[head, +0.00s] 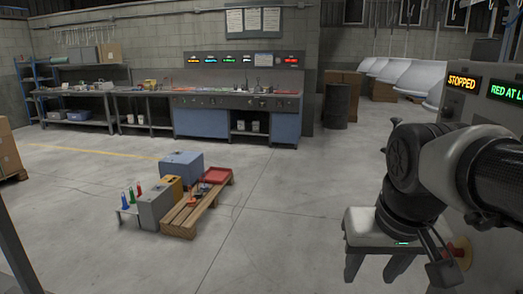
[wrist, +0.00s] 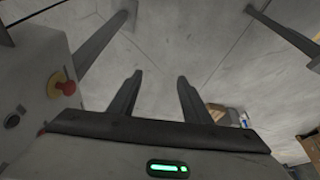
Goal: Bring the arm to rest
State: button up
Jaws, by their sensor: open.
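My arm reaches in from the right side of the head view, bent downward at the wrist. My gripper (head: 375,274) hangs with its fingers pointing down, beside the grey cabinet (head: 490,130) on the right. In the wrist view my gripper (wrist: 158,76) shows two dark fingers spread apart, with only bare concrete floor between and beyond them. It is open and empty, and nothing touches the fingers.
A red button on a yellow base (wrist: 62,85) sits close left in the wrist view. Workbenches (head: 235,100) line the back wall. A dark drum (head: 336,106) stands near them. Much floor is clear.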

jog(key=s+a+f+t, duration=0.1)
jog(key=s+a+t, duration=0.1)
jog(key=s+a, duration=0.2)
notch_tip(320, 180, up, 17)
jog(key=n+p, duration=0.1)
jog(key=p, duration=1.6)
jog(key=shift+s+f+y, duration=0.15)
jog(key=shift+y, duration=0.15)
